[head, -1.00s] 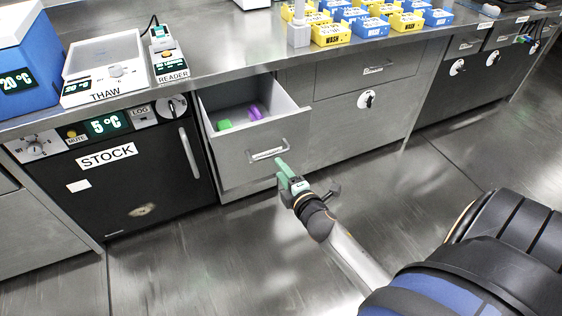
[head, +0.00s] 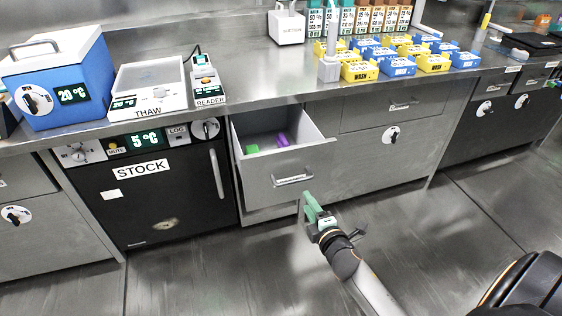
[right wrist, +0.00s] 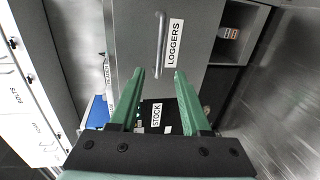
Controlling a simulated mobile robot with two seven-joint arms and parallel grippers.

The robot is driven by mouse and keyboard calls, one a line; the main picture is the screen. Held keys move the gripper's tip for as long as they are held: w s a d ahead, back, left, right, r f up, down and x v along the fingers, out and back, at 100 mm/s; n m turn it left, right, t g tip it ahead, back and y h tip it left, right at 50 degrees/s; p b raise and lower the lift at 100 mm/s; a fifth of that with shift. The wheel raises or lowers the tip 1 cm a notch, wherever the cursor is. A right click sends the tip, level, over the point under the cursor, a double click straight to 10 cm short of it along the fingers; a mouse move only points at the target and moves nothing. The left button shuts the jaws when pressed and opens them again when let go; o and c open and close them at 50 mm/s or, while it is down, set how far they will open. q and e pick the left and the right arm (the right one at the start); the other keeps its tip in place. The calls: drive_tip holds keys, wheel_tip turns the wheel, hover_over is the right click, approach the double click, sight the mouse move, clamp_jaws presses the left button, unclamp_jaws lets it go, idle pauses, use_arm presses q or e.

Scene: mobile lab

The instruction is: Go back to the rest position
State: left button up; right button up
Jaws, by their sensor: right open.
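My right gripper (head: 309,200) is in front of the open drawer (head: 286,184), a little below its handle, with its green fingers apart and empty. In the right wrist view both green fingers (right wrist: 160,78) are spread, with nothing between them. The drawer front there carries a LOGGERS label and a bar handle (right wrist: 160,45), apart from the fingertips. Inside the drawer lie a green item (head: 252,149) and a purple item (head: 281,140). My left gripper is not in view.
Left of the drawer is the black STOCK fridge (head: 165,190). The steel counter (head: 250,85) above carries a blue cooler box (head: 62,75), a THAW unit (head: 148,90), a reader (head: 207,85) and several yellow and blue racks. The floor (head: 430,240) in front is clear.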

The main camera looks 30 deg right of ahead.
drive_tip(key=s+a+f+m+g+y, duration=0.35)
drive_tip(key=s+a+m, duration=0.25)
drive_tip(key=s+a, duration=0.25)
drive_tip(key=s+a+f+m+g+y, duration=0.2)
drive_tip(key=s+a+f+m, duration=0.3)
drive_tip(key=s+a, duration=0.4)
use_arm(q)
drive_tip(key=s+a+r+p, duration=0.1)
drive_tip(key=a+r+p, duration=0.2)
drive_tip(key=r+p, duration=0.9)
drive_tip(key=p, duration=0.5)
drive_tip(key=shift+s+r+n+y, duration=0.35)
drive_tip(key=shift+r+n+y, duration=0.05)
use_arm(e)
wheel_tip(320, 180, up, 14)
drive_tip(key=s+m, duration=0.2)
drive_tip(key=shift+s+a+f+m, duration=0.2)
drive_tip(key=shift+s+a+m, duration=0.05)
drive_tip(key=shift+s+m, duration=0.05)
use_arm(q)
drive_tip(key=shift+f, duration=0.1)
